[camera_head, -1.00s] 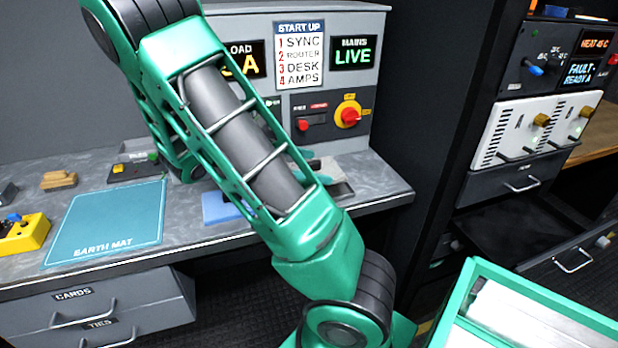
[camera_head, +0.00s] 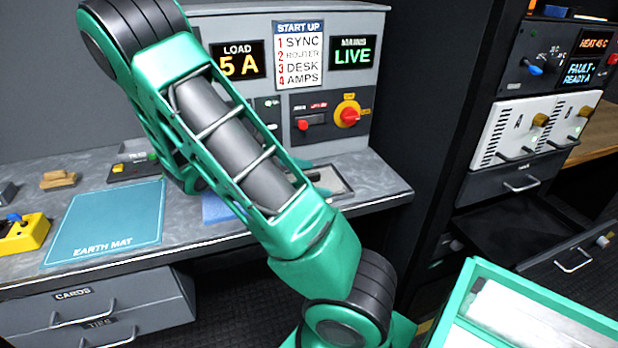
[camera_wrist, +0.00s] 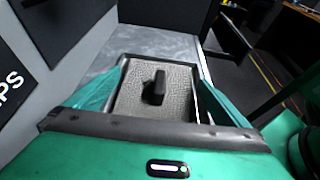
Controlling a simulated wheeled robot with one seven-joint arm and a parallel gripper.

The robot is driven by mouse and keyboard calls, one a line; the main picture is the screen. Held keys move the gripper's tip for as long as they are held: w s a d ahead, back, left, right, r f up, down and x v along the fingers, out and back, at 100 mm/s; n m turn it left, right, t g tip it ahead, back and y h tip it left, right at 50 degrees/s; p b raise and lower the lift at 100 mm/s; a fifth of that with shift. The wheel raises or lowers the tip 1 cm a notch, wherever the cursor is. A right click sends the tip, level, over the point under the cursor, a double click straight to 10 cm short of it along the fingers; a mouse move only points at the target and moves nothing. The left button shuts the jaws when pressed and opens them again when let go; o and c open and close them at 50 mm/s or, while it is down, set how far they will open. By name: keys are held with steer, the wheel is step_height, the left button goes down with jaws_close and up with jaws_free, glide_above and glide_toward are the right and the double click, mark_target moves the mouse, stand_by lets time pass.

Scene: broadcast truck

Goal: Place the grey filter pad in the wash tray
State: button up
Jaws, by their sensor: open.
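The grey filter pad (camera_wrist: 135,100), a textured square with a black upright grip (camera_wrist: 155,88), shows between my fingers in the wrist view. It appears to lie inside the wash tray (camera_wrist: 195,70), with a dark gap along its right side. Its near edge is hidden by my gripper. In the head view the tray (camera_head: 350,187) sits on the right end of the grey bench, partly behind my arm. My gripper (camera_wrist: 155,98) is open, its two teal fingers apart on either side of the pad's grip. My arm hides most of the gripper in the head view.
A blue pad (camera_head: 216,209) lies on the bench left of the tray, partly behind my arm. The control panel (camera_head: 330,90) stands behind the tray, and a dark cabinet wall (camera_head: 430,110) rises to the right. The earth mat (camera_head: 108,222) is clear.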

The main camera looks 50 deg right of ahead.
steer(key=v, duration=1.1)
steer(key=shift+w+a+r, duration=0.1)
steer(key=shift+a, duration=0.15)
steer(key=shift+s+d+m, duration=0.15)
steer(key=shift+s+m, duration=0.15)
steer(key=shift+m, duration=0.1)
steer(key=s+m+y, duration=0.1)
steer(key=s+d+m+y, duration=0.1)
steer(key=s+m+y, duration=0.2)
steer(key=s, duration=0.1)
steer(key=shift+s+d+m+t+y, duration=0.25)
steer(key=shift+d+m+t+y, duration=0.05)
steer(key=shift+t, duration=0.1)
steer(key=s+m+y, duration=0.1)
steer(key=s+m, duration=0.1)
steer(key=s+a+m+t+y, duration=0.1)
steer(key=s, duration=0.1)
steer(key=shift+s+m+t+y, duration=0.1)
steer(key=shift+m+t+y, duration=0.2)
steer(key=shift+m+y, duration=0.1)
steer(key=s+a+r+m+t+y, duration=0.3)
steer(key=s+a+m+t+y, duration=0.1)
steer(key=s+a+m, duration=0.4)
steer(key=shift+s+m+t, duration=0.3)
steer(key=shift+s+m, duration=0.2)
steer(key=shift+s, duration=0.05)
